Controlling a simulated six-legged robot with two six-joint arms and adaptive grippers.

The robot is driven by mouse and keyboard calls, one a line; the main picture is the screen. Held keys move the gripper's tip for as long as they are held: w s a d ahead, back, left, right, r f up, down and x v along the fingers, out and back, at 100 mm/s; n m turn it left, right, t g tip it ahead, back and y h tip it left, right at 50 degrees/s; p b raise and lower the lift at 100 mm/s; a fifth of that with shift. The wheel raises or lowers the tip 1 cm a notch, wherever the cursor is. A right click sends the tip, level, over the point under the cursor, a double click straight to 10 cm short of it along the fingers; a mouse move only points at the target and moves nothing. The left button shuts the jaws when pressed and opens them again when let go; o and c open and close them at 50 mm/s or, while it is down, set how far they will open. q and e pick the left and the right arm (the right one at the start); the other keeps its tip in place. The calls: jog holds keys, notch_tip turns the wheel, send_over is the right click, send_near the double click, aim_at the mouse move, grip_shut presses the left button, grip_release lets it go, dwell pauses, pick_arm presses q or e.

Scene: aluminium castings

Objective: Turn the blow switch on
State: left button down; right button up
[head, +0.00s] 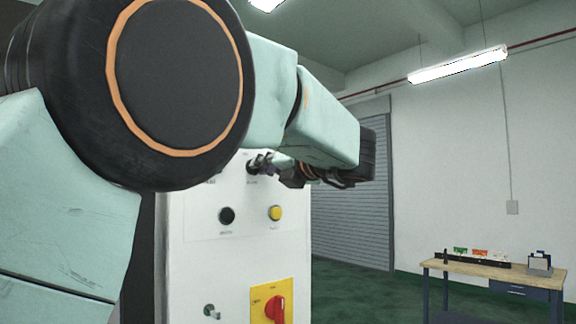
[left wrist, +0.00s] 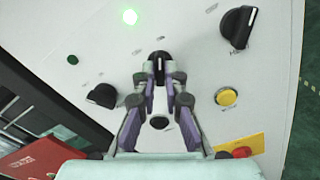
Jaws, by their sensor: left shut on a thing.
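My left gripper (left wrist: 160,75) is shut on a black rotary knob (left wrist: 160,62) on the white control panel (left wrist: 195,60), with one finger on each side of it. The knob's long side runs roughly up and down in the left wrist view. Its label is not legible, so I cannot tell by name which switch it is. In the head view my left gripper (head: 262,164) is at the upper part of the panel (head: 190,265), partly hidden by my arm. Two more black knobs stand apart, at the left (left wrist: 103,95) and upper right (left wrist: 238,26). My right gripper is not in view.
A green lamp (left wrist: 130,16) is lit on the panel. Below the gripper are a black button (head: 227,215), a yellow button (head: 275,213) and a red switch (head: 275,308) on a yellow plate. A workbench (head: 480,270) stands far right; the green floor between is clear.

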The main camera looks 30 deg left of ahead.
pick_arm(q)
jog(key=shift+f, duration=0.2)
dwell(0.3)
jog(key=c, duration=1.4)
grip_release()
jog(key=shift+r, duration=0.1)
jog(key=shift+r, duration=0.15)
notch_tip(320, 180, up, 10)
jog(key=shift+f, duration=0.1)
